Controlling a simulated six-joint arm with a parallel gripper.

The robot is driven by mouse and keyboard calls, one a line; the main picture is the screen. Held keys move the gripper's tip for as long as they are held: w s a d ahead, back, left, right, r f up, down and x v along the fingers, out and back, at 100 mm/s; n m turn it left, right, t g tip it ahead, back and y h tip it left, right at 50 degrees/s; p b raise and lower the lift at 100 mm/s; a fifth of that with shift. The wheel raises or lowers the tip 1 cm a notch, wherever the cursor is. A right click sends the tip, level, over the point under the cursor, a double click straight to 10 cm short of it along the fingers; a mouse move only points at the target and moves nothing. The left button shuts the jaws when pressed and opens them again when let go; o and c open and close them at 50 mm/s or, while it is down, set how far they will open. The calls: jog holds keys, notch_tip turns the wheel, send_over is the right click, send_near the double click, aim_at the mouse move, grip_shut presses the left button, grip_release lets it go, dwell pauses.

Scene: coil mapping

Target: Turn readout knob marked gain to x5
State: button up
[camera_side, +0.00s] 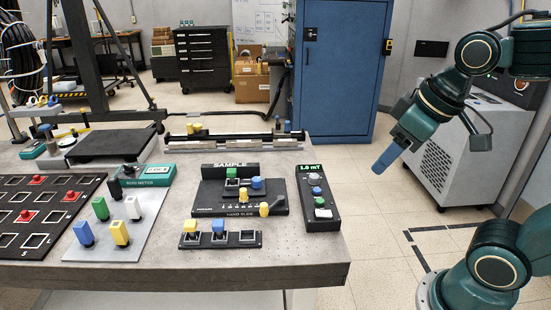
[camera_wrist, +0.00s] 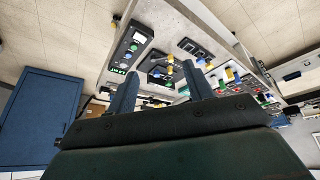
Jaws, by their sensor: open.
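The black readout box (camera_side: 334,222) lies at the right end of the table, with a green display (camera_side: 309,168) reading 1.0 mT. Below the display are small controls in a column, among them a blue one (camera_side: 316,190) and a pale one (camera_side: 323,213). Their labels and settings are too small to read, so I cannot tell which is the gain knob. My gripper (camera_side: 384,165) hangs in the air right of the table and above its level, apart from the box. In the wrist view my gripper (camera_wrist: 160,82) is open and empty; the readout box (camera_wrist: 121,51) shows beyond its fingers.
Left of the box stand the hand slide block (camera_side: 235,211) and a small tray (camera_side: 249,240) with blue and yellow pieces. Farther left are a grey plate with upright coloured blocks (camera_side: 120,233) and a black grid board (camera_side: 50,215). A blue cabinet (camera_side: 338,75) stands behind.

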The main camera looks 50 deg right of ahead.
jog(key=w+d+r+n+g, duration=0.1)
jog(key=w+d, duration=0.2)
jog(key=w, duration=0.5)
jog(key=n+g, duration=0.4)
send_over(314, 176)
notch_tip(314, 176, down, 13)
jog(key=shift+d+f, duration=0.15)
jog(key=shift+f, duration=0.2)
jog(key=shift+f, duration=0.1)
notch_tip(314, 176, down, 14)
jog(key=shift+r, duration=0.2)
